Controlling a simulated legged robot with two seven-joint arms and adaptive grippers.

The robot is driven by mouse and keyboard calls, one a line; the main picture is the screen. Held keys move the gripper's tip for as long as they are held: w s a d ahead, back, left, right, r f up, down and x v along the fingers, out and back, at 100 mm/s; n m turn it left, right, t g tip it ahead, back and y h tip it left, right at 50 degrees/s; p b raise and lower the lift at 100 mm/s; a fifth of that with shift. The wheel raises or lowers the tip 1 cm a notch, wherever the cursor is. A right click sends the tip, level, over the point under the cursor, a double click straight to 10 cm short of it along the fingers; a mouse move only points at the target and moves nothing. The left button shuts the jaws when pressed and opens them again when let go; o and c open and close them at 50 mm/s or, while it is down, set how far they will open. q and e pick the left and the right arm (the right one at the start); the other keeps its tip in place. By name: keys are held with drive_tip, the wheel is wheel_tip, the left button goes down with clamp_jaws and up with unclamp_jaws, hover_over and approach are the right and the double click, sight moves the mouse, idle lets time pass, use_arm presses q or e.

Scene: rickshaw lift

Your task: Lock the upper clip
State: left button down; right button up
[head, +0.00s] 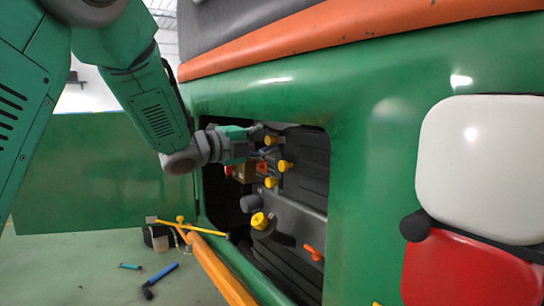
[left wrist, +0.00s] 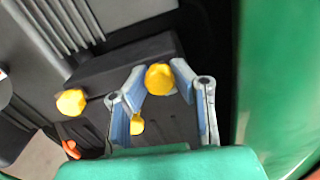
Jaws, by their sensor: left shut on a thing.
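The upper clip appears as a dark block with yellow knobs inside the opening in the green rickshaw body. My left gripper (head: 256,136) reaches into this opening from the left. It is shut on the top yellow knob (head: 270,139), which also shows between the fingertips in the left wrist view (left wrist: 159,79). Another yellow knob (head: 285,166) is just to the right and below, and a further one (head: 271,182) is lower. A small yellow piece (left wrist: 137,124) lies between the fingers. Whether the clip is locked I cannot tell. My right gripper is not in view.
The green body (head: 350,110) frames the opening closely. Inside, lower down, are a yellow-capped part (head: 260,221) and an orange handle (head: 314,253). A yellow bar (head: 218,268) slants to the floor, where a blue tool (head: 161,280) lies. White and red lamps stand at right.

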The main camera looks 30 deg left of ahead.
use_arm(q)
drive_tip(key=shift+f+m+b, duration=0.45)
drive_tip(key=shift+m+b, duration=0.15)
drive_tip(key=shift+b, duration=0.05)
drive_tip(key=c, duration=1.3)
unclamp_jaws()
drive_tip(key=shift+s, duration=0.1)
drive_tip(key=shift+a+r, duration=0.15)
drive_tip(key=shift+r, duration=0.05)
drive_tip(key=shift+v, duration=6)
drive_tip(key=shift+a+f, duration=0.1)
drive_tip(key=shift+f, duration=0.05)
